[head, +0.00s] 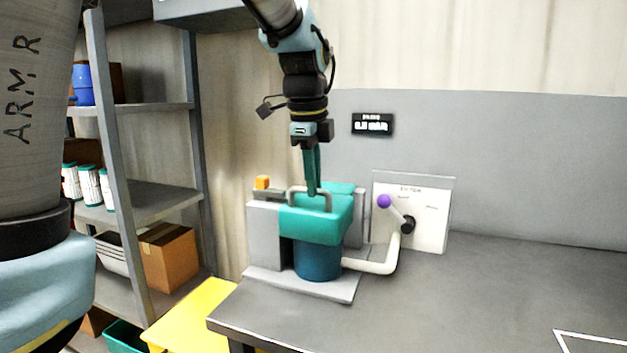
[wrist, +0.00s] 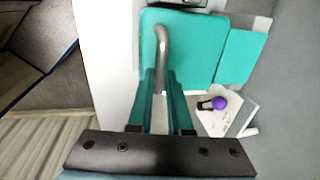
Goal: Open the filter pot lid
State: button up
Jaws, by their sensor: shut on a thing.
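The filter pot (head: 318,262) is a dark blue-teal cylinder on a grey stand at the back of the bench. Its teal lid (head: 318,224) sits on top and looks level; the lid also shows in the wrist view (wrist: 203,48). A grey bar handle (head: 296,196) rises from the lid, and it shows in the wrist view (wrist: 162,42). My gripper (head: 313,190) points down from above with its long teal fingers at the handle. In the wrist view the fingers (wrist: 162,85) are shut on the handle, which partly hides between them.
A valve lever with a purple knob (head: 384,201) stands before a white panel (head: 432,215) right of the pot. A pale pipe (head: 375,266) joins the pot there. The bench (head: 480,290) is clear on the right. Shelves stand left.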

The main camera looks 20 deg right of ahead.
grip_shut()
jog(key=shift+r, duration=0.15)
dwell(0.9)
